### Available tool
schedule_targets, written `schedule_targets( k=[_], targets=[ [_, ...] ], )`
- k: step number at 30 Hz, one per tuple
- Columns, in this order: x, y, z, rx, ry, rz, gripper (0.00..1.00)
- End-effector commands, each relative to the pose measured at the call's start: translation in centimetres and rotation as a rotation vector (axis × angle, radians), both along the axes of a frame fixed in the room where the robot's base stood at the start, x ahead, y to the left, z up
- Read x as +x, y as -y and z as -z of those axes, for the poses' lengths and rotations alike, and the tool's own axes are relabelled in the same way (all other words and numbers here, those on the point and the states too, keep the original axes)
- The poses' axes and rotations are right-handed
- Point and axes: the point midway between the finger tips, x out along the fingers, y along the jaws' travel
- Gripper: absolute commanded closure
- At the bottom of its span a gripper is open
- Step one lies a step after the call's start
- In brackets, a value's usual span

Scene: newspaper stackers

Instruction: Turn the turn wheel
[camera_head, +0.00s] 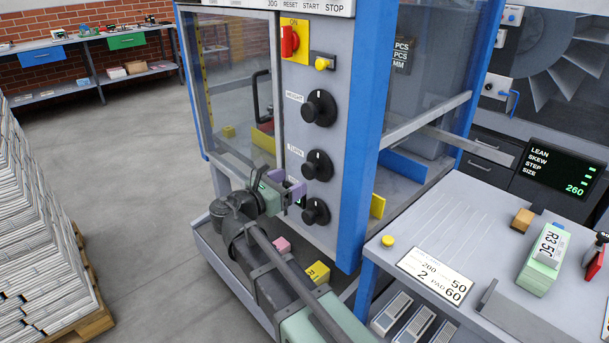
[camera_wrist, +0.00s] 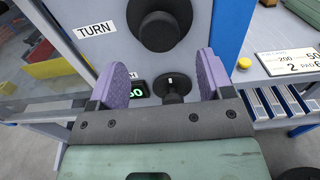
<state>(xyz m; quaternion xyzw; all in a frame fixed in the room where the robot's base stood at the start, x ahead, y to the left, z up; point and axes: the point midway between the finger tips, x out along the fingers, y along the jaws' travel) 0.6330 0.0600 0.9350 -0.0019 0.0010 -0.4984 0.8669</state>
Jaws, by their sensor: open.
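The turn wheel (camera_head: 317,165) is the middle of three black knobs on the grey panel of the machine, beside a white label reading TURN. In the wrist view it is the large black knob (camera_wrist: 158,25) at the top, just right of the TURN label (camera_wrist: 96,28). My gripper (camera_head: 293,190) is at the left of the panel, low beside the turn wheel. In the wrist view my gripper (camera_wrist: 160,74) is open, with purple fingers apart and nothing held. The turn wheel shows above and between the fingertips, not gripped.
A lower black knob (camera_head: 315,211) shows between the fingers in the wrist view (camera_wrist: 174,84), beside a small green display (camera_wrist: 132,90). An upper knob (camera_head: 319,108) and a red switch (camera_head: 289,41) are above. A blue post (camera_head: 368,140) stands right of the panel.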

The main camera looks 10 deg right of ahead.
Motion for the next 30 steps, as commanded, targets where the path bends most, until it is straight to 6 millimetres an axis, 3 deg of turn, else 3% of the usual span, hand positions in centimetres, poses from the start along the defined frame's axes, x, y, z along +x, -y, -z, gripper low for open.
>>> schedule_targets(
  k=[6, 17, 20, 27, 30],
  targets=[
    [-1.7, -2.9, 0.0, 0.0, 0.0, -0.001, 0.27],
    [-2.1, -3.0, -0.3, 0.001, 0.001, -0.001, 0.24],
    [-2.1, -3.1, -0.4, 0.107, 0.184, -0.002, 0.24],
    [-2.1, -3.3, -0.5, 0.587, 1.008, 0.0, 0.24],
    [-1.9, -3.3, -0.5, 0.74, 1.27, 0.001, 0.24]
  ],
)
